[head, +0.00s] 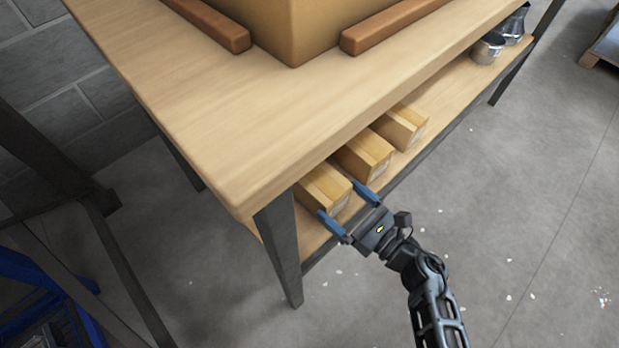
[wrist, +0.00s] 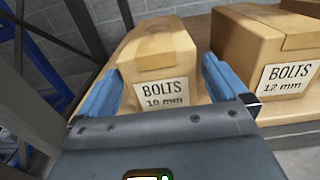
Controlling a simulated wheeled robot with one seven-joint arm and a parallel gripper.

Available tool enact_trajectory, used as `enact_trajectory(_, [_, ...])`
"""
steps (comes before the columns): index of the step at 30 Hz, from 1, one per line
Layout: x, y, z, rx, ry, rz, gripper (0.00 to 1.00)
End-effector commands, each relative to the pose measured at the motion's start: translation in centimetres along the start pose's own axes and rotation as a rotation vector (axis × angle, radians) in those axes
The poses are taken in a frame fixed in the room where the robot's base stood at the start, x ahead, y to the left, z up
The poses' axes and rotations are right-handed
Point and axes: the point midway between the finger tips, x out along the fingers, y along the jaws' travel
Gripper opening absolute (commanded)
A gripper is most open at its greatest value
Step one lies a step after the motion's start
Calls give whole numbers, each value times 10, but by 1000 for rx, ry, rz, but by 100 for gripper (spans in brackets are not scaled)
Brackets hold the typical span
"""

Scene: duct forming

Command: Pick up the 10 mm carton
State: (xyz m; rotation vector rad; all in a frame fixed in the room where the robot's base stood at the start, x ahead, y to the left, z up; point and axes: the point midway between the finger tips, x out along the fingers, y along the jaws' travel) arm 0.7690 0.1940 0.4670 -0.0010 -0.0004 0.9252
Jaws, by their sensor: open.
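The 10 mm carton (wrist: 160,55) is a tan box with a white label reading "BOLTS 10 mm". It sits on the lower shelf, and in the head view it is the nearest carton (head: 324,186), partly under the table top. My gripper (wrist: 160,88) is open, with a blue finger on each side of the carton's front end. In the head view my gripper (head: 341,205) reaches in at the shelf's front edge. The lower part of the carton's label is hidden behind my gripper. I cannot tell whether the fingers touch the carton.
A 12 mm carton (wrist: 265,60) stands to the right, in the head view the middle carton (head: 364,155). A third carton (head: 401,126) is farther along. The table top (head: 200,95) overhangs the shelf. A table leg (head: 279,250) stands close left. Metal pots (head: 488,48) sit at the far end.

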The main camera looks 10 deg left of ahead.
Motion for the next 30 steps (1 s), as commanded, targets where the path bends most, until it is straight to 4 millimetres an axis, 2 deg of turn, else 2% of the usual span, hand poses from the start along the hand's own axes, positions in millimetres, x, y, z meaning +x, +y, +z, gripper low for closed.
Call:
enact_trajectory(12, [54,1,-1,0,-1,2,100])
enact_trajectory(22, [60,0,0,1,0,0,100])
enact_trajectory(30, [60,0,0,1,0,0,75])
